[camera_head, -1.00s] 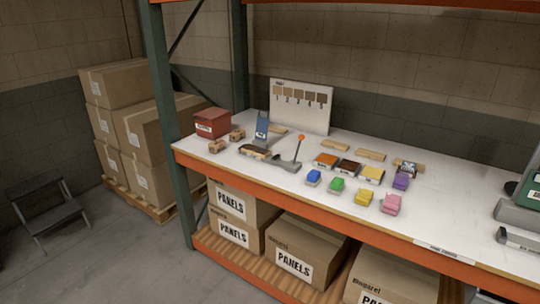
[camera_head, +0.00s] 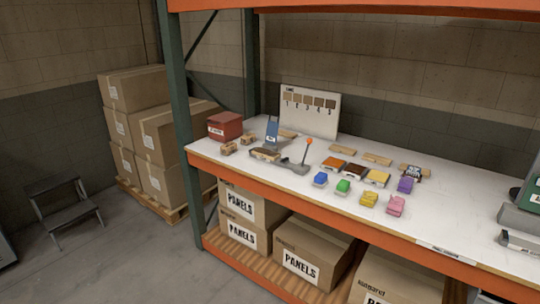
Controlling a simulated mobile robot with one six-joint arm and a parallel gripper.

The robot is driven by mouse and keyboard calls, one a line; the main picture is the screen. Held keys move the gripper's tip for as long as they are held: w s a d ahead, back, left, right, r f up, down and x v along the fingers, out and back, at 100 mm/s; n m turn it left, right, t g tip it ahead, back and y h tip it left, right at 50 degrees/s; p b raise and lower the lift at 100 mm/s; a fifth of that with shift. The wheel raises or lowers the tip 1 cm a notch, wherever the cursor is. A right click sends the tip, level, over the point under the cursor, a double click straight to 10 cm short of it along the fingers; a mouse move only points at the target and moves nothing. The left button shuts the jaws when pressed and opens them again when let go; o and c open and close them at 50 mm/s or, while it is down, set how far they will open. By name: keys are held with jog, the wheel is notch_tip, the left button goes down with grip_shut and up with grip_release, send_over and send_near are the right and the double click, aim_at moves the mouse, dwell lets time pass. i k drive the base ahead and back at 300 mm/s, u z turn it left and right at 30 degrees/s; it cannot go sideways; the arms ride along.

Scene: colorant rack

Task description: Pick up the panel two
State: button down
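Several light wooden panels lie flat along the back of the white shelf top: one near the number board (camera_head: 288,134), one right of it (camera_head: 341,150), another panel further right (camera_head: 378,159), and one at the right end (camera_head: 411,168) with a dark item on or against it. No number is readable on them, so I cannot tell which is panel two. A white board (camera_head: 310,112) with brown swatches numbered 1 to 5 stands upright behind them. My gripper is not in view.
In front of the panels are orange, brown and yellow blocks (camera_head: 333,164) and several coloured small blocks (camera_head: 343,186). An orange-knobbed lever (camera_head: 308,142), a blue upright holder (camera_head: 271,131) and a red box (camera_head: 225,126) stand left. Green rack posts (camera_head: 174,90) and an upper orange beam (camera_head: 350,6) frame the shelf.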

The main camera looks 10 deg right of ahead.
aim_at(268, 154)
jog(key=u, duration=0.1)
jog(key=i, duration=0.95)
jog(key=z, duration=0.1)
